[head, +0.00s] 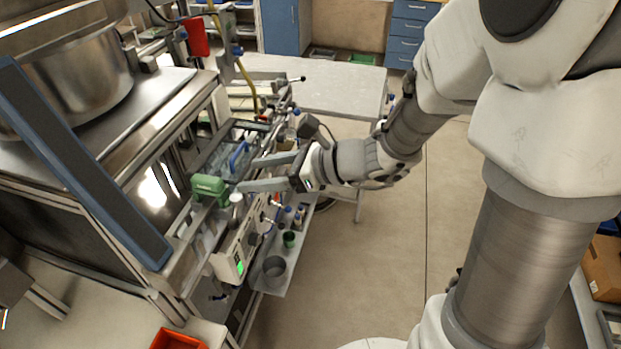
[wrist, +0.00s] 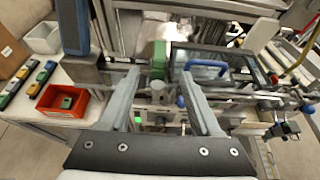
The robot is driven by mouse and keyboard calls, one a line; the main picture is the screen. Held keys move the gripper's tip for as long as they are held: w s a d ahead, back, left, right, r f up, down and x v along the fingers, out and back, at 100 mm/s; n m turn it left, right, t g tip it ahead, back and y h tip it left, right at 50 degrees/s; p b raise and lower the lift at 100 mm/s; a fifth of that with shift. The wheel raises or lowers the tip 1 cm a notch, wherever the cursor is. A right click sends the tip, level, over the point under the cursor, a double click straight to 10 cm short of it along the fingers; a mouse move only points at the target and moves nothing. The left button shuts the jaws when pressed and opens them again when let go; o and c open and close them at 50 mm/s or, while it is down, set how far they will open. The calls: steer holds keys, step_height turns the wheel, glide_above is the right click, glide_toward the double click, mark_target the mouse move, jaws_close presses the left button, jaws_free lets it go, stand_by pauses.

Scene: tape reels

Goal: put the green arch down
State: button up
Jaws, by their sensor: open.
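The green arch (head: 209,186) stands on the metal equipment rack at the left in the head view. In the wrist view the green arch (wrist: 158,58) shows at the upper middle, between the two fingers in the picture and beyond their tips. My gripper (head: 247,175) is open and empty, with its fingers pointing left toward the arch. In the wrist view the fingers of my gripper (wrist: 160,73) are spread wide. The arch looks apart from both fingers. Its base is partly hidden.
A tray with a blue handle (head: 238,155) lies beside the arch on the rack. A white device with a green display (head: 229,262) is below. A red bin (wrist: 63,101) sits at the left of the wrist view. Open floor (head: 390,260) lies right of the rack.

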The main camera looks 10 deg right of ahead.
steer(key=s+d+r+n+g+h, duration=0.1)
steer(key=s+n+g+h, duration=0.1)
steer(key=s+n, duration=0.35)
steer(key=s+d+r+n+g+h, duration=0.1)
steer(key=s+d+r+n+h, duration=0.1)
steer(key=s+n, duration=0.35)
steer(key=s+d+r+n+t+h, duration=0.1)
steer(key=s+d+r+n+h, duration=0.1)
steer(key=d+n+h, duration=0.2)
steer(key=s+d+r+n+t+h, duration=0.2)
steer(key=d+n+h, duration=0.2)
steer(key=d+n, duration=0.3)
steer(key=d, duration=0.2)
steer(key=shift+d+r+t, duration=0.15)
steer(key=shift+d+t, duration=0.15)
steer(key=shift+d, duration=0.05)
steer(key=shift+f+b, duration=0.3)
